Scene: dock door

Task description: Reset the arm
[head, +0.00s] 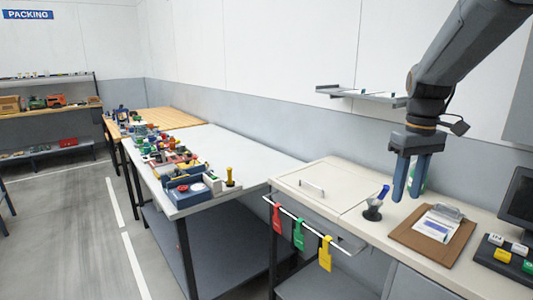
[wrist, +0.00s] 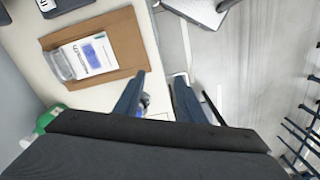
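My gripper (head: 406,196) hangs above the right-hand counter (head: 335,182), pointing down, with its two dark blue fingers apart and nothing seen between them. In the wrist view my gripper (wrist: 160,76) also shows its fingers spread with a gap. A blue-topped item in a small dark holder (head: 373,212) stands just left of the fingers, apart from them in the head view. A brown clipboard (head: 410,238) with a white and blue paper lies in front of the gripper; it also shows in the wrist view (wrist: 125,42).
A green object (head: 418,184) is partly hidden behind the fingers. A dark monitor (head: 518,205) and a button box (head: 505,254) stand at right. Red, green and yellow tags (head: 299,235) hang from a front rail. A wall shelf (head: 360,94) is behind. A cluttered table (head: 245,158) extends left.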

